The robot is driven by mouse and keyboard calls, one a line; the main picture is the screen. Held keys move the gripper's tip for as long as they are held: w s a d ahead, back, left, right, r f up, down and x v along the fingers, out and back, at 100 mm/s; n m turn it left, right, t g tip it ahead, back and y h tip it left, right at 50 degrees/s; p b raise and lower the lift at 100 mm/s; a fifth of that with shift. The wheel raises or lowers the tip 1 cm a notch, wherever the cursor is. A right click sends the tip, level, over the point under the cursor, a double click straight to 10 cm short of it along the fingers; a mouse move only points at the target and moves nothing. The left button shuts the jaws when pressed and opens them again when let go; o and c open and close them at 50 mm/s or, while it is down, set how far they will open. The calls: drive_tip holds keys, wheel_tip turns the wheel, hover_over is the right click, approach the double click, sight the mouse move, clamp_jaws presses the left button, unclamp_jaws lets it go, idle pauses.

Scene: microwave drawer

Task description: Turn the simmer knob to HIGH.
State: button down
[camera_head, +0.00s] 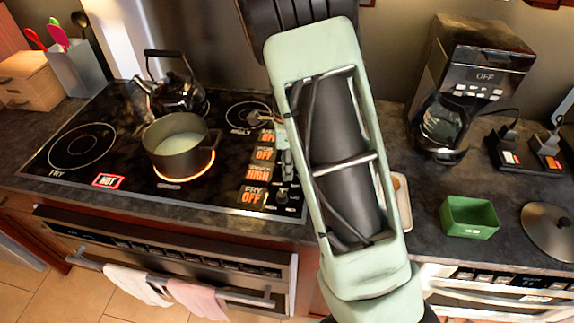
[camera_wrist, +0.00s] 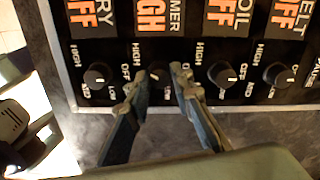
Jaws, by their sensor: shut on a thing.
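The simmer knob (camera_wrist: 155,76) is a small black knob with a pale pointer mark, on the black control panel. In the wrist view my gripper (camera_wrist: 157,88) has one finger on each side of it, closed on it. The fingers hide parts of the knob's dial lettering. The simmer display (camera_wrist: 150,22) above the knob reads HIGH in orange. In the head view the simmer display (camera_head: 259,173) also reads HIGH. The simmer knob itself is hidden there behind my arm.
The fry knob (camera_wrist: 97,75), boil knob (camera_wrist: 221,75) and melt knob (camera_wrist: 278,74) flank it closely; their displays read OFF. A pot (camera_head: 180,150) stands on a glowing burner, with a kettle (camera_head: 178,95) behind. A lit HOT sign (camera_head: 108,181) shows at the front left.

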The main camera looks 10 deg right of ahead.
idle(0.4)
drive_tip(key=c, duration=1.7)
unclamp_jaws()
drive_tip(key=shift+r, duration=0.1)
wheel_tip(320, 180, up, 12)
drive_tip(key=shift+f, duration=0.1)
drive_tip(key=shift+d, duration=0.1)
